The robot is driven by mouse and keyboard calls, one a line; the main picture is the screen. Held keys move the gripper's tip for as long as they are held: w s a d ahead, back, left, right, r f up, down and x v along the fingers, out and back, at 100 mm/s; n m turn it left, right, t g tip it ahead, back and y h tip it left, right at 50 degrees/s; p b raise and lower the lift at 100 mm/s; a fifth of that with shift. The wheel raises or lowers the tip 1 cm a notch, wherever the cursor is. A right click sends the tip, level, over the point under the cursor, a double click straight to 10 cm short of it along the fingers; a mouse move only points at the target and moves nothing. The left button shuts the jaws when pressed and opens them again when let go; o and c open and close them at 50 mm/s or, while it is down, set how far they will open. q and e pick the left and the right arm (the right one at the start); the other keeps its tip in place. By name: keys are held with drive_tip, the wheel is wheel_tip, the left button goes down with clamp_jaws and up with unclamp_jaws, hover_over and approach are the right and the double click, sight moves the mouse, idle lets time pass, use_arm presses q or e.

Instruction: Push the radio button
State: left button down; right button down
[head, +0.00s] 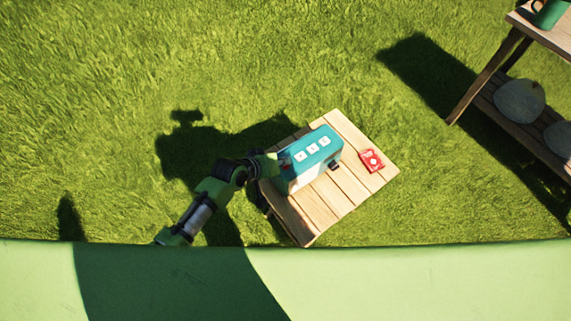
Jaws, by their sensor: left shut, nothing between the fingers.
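A teal and white radio (313,160) stands on a small slatted wooden table (345,199). Several pale square buttons line its teal top. My left arm comes in from the lower left, and my left gripper (273,165) is at the radio's left end. The gripper is shut with nothing seen in it. From this angle I cannot tell whether it touches the radio. My right gripper is not in view.
A red packet (371,160) lies on the right part of the table. A wooden shelf stand (522,37) at the upper right holds a green can (549,13) and round grey stones (520,101). Open grass surrounds the table.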

sight(284, 167)
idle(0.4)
use_arm(q)
drive_tip(key=shift+f, duration=0.55)
idle(0.5)
drive_tip(key=shift+r+p, duration=0.4)
drive_tip(key=shift+r, duration=0.15)
wheel_tip(284, 167, up, 6)
drive_tip(key=p, duration=0.6)
drive_tip(key=shift+r, duration=0.1)
